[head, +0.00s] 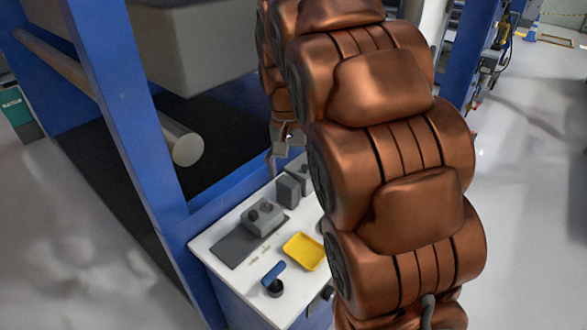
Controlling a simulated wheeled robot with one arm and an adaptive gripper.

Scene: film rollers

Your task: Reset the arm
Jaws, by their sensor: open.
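My arm (395,150) is copper-coloured and fills the middle and right of the head view. It rises in a stack of thick rounded links and hides much of what lies behind it. My gripper (281,158) shows partly at the left edge of the arm, above the far end of the white table. One thin grey finger hangs down there; the rest is covered by the arm. It is open, and I see nothing held in it.
The white table (228,262) carries a dark mat (238,247), a grey block with knobs (263,217), dark boxes (289,190), a yellow tray (304,251) and a blue-handled tool (273,275). A blue frame (125,110) with a pale roller (183,145) stands left. Open floor (530,230) lies right.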

